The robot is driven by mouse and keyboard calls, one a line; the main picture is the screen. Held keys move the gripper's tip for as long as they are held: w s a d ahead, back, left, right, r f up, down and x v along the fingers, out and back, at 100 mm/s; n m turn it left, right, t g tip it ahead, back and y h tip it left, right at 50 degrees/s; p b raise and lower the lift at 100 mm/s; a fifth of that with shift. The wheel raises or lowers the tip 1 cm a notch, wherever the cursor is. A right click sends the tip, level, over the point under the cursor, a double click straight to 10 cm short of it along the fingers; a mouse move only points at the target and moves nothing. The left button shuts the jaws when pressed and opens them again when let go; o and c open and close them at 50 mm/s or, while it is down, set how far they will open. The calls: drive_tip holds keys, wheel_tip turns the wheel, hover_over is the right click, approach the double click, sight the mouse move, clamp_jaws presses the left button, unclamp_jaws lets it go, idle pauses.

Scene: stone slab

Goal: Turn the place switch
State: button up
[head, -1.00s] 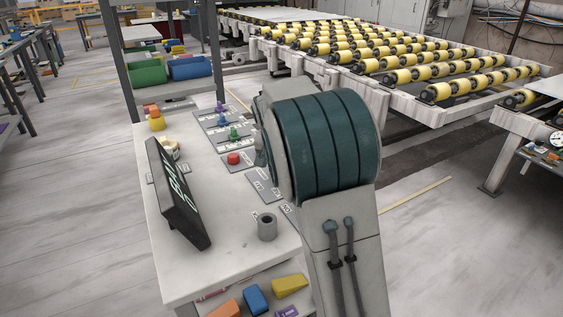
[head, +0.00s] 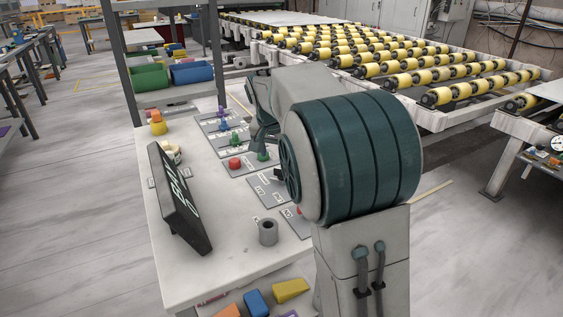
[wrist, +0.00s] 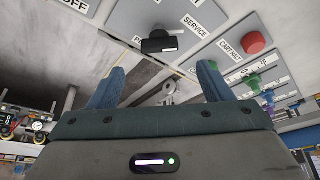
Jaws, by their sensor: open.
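A black switch knob (wrist: 160,46) with a white mark stands on a grey plate at the top middle of the wrist view. A partly hidden label starting with P is on its left and a SERVICE label on its right. I take this to be the place switch; its label cannot be read in full. My gripper (wrist: 163,70) is open and empty, its two blue-green fingers spread on either side below the knob, apart from it. In the head view my arm hides most of the panel near the gripper, and I cannot make out the knob clearly.
A red CART HALT button (wrist: 254,43) is right of the SERVICE label, with green and other coloured controls beyond. On the white table are a black sign (head: 178,199), a grey cylinder (head: 268,231) and a yellow object (head: 158,124). Roller conveyors (head: 385,60) stand behind.

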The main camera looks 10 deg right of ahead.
drive_tip(key=v, duration=0.6)
drive_tip(key=shift+r, duration=0.2)
drive_tip(key=s+f+n+y+p, duration=0.1)
drive_tip(key=s+f+n+p, duration=0.1)
drive_tip(key=s, duration=1.2)
drive_tip(key=s+d+f+n+g+y+p, duration=0.1)
drive_tip(key=s+f+n+p, duration=0.2)
drive_tip(key=s, duration=1.1)
drive_tip(key=n+p, duration=0.1)
drive_tip(key=p, duration=0.1)
drive_tip(key=shift+s+f+p, duration=0.2)
drive_tip(key=shift+s+p, duration=0.1)
